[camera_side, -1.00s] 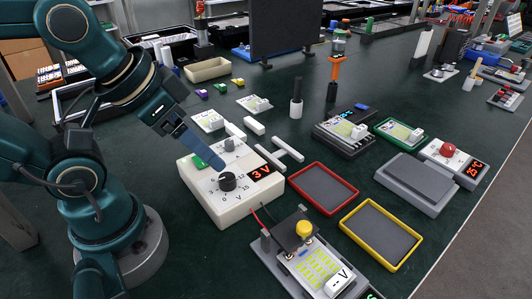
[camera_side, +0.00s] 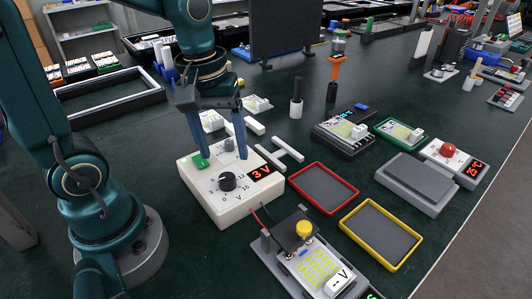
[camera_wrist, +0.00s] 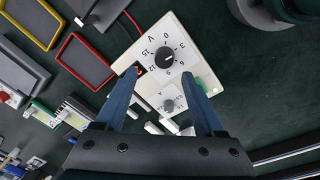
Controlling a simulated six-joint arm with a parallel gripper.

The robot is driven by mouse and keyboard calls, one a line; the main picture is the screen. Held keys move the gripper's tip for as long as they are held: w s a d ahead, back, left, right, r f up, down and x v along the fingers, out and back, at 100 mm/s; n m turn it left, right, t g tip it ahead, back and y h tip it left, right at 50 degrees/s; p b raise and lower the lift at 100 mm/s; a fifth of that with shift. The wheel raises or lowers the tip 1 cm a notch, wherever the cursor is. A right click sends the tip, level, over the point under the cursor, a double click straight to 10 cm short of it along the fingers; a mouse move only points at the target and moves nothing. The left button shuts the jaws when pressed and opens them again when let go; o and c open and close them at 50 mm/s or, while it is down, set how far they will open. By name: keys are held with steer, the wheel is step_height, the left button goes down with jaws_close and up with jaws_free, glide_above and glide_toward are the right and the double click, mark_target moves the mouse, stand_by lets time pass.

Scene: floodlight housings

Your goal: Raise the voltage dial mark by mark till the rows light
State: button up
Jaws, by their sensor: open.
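The white power supply box (camera_side: 225,207) sits left of centre in the side view. Its black voltage dial (camera_side: 227,181) has a numbered scale, and the red display (camera_side: 262,172) reads 3 V. In the wrist view the dial (camera_wrist: 164,58) lies just beyond my fingertips. My gripper (camera_side: 223,157) is open and empty, pointing down over the back of the box; it also shows in the wrist view (camera_wrist: 162,76). A smaller grey knob (camera_side: 229,144) lies between the fingers. The board with yellow-green rows (camera_side: 318,268) is at front centre; I cannot tell whether they are lit.
A green switch (camera_side: 200,161) is by the left finger. White bars (camera_side: 287,149) lie right of the box. A red tray (camera_side: 354,195) and a yellow tray (camera_side: 346,227) lie further right.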

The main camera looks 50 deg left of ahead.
mark_target(226, 177)
steer(key=shift+a+f+g, duration=0.2)
steer(key=shift+f+g, duration=0.1)
steer(key=shift+f, duration=2.8)
jaws_close()
